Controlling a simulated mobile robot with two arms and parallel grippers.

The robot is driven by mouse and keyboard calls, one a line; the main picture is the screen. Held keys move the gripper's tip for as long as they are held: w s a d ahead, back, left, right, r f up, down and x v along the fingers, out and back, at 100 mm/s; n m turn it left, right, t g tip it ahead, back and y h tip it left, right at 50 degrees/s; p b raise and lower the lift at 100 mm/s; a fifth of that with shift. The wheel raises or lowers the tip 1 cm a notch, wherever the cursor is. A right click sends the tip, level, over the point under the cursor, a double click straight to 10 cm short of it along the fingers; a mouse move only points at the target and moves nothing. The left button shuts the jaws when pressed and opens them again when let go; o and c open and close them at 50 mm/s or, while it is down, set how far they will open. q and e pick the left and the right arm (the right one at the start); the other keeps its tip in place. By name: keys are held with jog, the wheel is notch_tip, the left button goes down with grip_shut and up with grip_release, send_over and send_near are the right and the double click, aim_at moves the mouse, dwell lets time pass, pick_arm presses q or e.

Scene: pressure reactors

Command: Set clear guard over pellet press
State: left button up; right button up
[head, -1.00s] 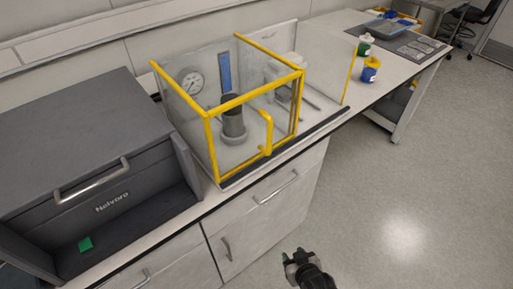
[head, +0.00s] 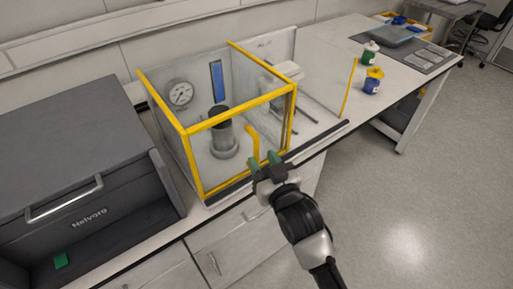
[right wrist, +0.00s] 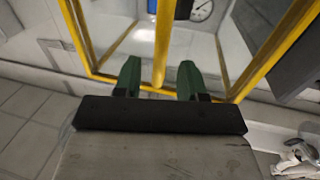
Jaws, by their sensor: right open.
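The clear guard (head: 192,163) is a transparent box with yellow edge bars, standing on the bench. The pellet press (head: 221,130), a dark cylinder on a grey round base, shows through its panels, with a dial gauge (head: 180,93) behind. A yellow bar handle (head: 253,143) is on the guard's front. My right gripper (head: 263,160) is open just in front of the guard, close to the handle's lower end. In the right wrist view the handle (right wrist: 164,45) lines up between the open fingers (right wrist: 159,78); contact cannot be told. My left gripper is not in view.
A clear panel with a yellow edge (head: 348,88) stands right of the guard. Blue (head: 373,82) and green (head: 369,54) containers sit farther right. Floor is clear at right.

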aim_at(258, 153)
jog(key=shift+x, duration=2.05)
jog(key=shift+c, duration=0.5)
grip_shut()
